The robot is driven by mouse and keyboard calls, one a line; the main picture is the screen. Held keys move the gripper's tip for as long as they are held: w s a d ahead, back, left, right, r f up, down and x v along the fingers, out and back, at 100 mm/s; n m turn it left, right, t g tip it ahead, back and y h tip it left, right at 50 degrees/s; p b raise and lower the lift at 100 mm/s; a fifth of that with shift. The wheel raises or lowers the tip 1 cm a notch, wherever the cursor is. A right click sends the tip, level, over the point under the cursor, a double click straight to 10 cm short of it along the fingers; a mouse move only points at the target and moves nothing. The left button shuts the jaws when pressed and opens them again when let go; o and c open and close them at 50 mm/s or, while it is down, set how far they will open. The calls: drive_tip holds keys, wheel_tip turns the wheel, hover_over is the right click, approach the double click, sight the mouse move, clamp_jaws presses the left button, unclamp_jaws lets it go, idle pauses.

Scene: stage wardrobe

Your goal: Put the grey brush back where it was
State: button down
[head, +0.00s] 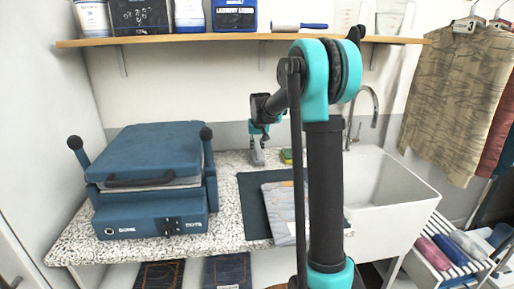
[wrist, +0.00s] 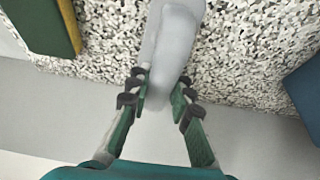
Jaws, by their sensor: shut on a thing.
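The grey brush (wrist: 174,35) is between my gripper's fingers in the wrist view, reaching up past the top edge of that picture. My gripper (wrist: 163,88) is shut on it. In the head view, my gripper (head: 260,132) is at the back of the speckled counter, and the brush (head: 257,157) shows below it. The brush's lower end is at or just above the counter; I cannot tell whether it touches.
A green and yellow sponge (head: 286,156) lies just right of the brush. The blue press (head: 150,180) stands at left. A dark mat (head: 256,215) with a folded cloth (head: 281,212) lies in front. The white sink (head: 395,190) is at right, and a shelf (head: 200,39) hangs above.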

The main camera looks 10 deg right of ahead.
drive_tip(key=c, duration=1.4)
unclamp_jaws()
drive_tip(key=shift+f, duration=0.1)
drive_tip(key=shift+o, duration=0.2)
drive_tip(key=v, duration=1.2)
drive_tip(key=shift+s, duration=0.1)
